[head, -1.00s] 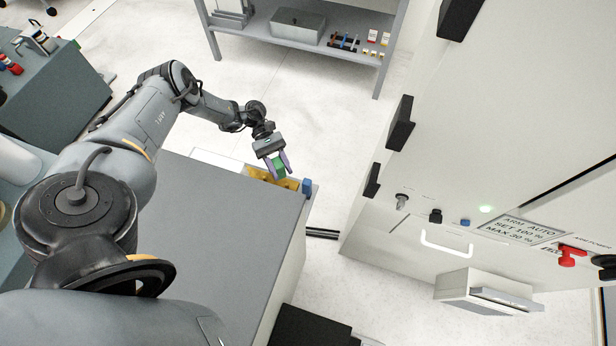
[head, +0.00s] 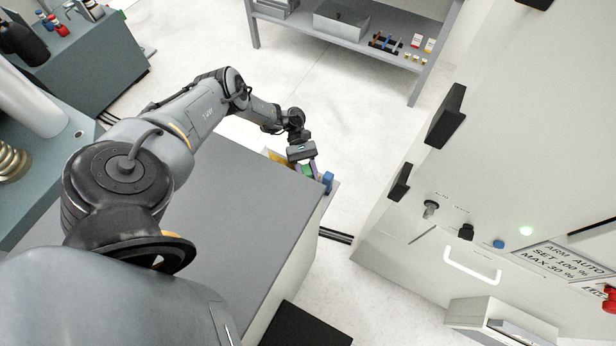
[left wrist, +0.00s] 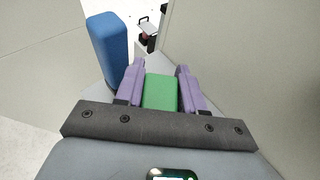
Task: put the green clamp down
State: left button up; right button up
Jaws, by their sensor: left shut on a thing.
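The green clamp (left wrist: 160,92) sits between the purple fingers of my left gripper (left wrist: 160,85) in the left wrist view, and the gripper is shut on it. In the head view my left gripper (head: 305,168) is at the far right corner of the grey-topped cabinet, with the green clamp (head: 308,170) partly visible between its fingers. A blue block (head: 328,182) stands just right of the gripper; it also shows upright at the left in the left wrist view (left wrist: 108,50). Whether the clamp touches a surface below is hidden. My right gripper is not in view.
A yellow part (head: 279,157) lies just left of the gripper. A large pale machine with black handles (head: 445,115) and a sign stands at right. A shelf (head: 340,40) with a metal box is at the back.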

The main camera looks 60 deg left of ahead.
pick_arm(q)
jog(key=shift+f, duration=0.15)
jog(key=o, duration=0.7)
jog(key=shift+f, duration=0.1)
jog(key=shift+o, duration=1)
